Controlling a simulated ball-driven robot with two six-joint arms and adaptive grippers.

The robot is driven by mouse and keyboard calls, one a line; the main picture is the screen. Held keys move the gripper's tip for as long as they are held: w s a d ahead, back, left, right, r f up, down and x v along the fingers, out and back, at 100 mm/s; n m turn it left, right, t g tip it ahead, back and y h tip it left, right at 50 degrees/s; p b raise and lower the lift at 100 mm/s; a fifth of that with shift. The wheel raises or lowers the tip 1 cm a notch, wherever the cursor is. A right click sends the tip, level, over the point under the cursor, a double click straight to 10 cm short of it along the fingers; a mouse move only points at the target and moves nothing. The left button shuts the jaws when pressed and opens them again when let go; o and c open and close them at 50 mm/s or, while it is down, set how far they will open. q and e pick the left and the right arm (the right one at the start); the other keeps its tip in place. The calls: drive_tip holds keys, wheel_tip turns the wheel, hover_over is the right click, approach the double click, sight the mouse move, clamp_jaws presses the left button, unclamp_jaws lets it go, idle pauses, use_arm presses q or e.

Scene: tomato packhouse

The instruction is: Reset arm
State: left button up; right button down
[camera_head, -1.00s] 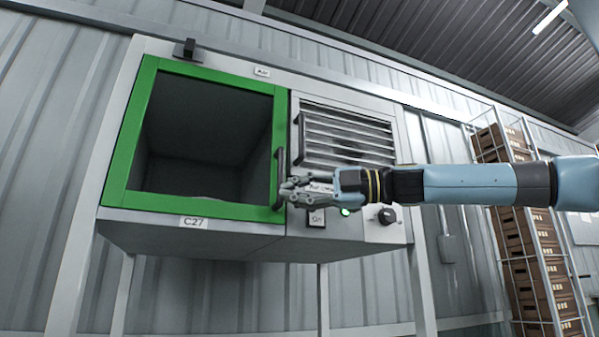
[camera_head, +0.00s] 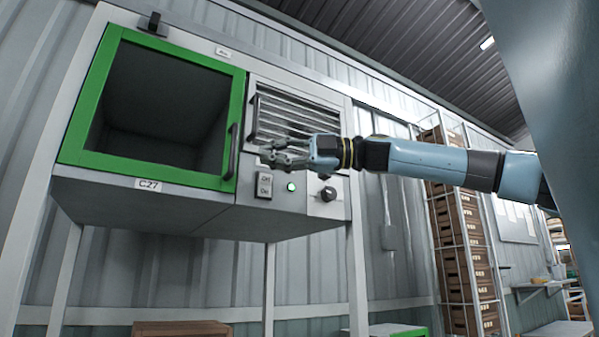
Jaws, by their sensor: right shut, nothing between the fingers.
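My right gripper (camera_head: 276,156) is shut and empty. It is in front of the lower louvres of the machine's vent panel, to the right of the green door's dark handle (camera_head: 231,151). It looks apart from the handle; whether it touches the panel I cannot tell. My right arm comes in from the right. The green-framed door (camera_head: 152,164) of the cabinet labelled C27 looks shut, with a dark interior behind it. My left gripper is not in view.
Below the louvres (camera_head: 296,116) are an on/off switch (camera_head: 264,185), a lit green lamp (camera_head: 291,187) and a dark knob (camera_head: 328,194). A rack of brown crates (camera_head: 457,250) stands at right. A shelf (camera_head: 540,287) is farther right.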

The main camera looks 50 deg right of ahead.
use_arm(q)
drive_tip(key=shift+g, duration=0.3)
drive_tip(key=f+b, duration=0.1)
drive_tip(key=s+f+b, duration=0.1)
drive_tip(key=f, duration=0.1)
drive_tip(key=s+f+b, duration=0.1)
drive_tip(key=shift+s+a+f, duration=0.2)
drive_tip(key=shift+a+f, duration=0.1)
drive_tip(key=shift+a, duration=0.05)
use_arm(e)
drive_tip(key=v, duration=0.5)
drive_tip(key=shift+w+d+f, duration=0.1)
drive_tip(key=shift+w+d, duration=0.05)
drive_tip(key=shift+d, duration=0.4)
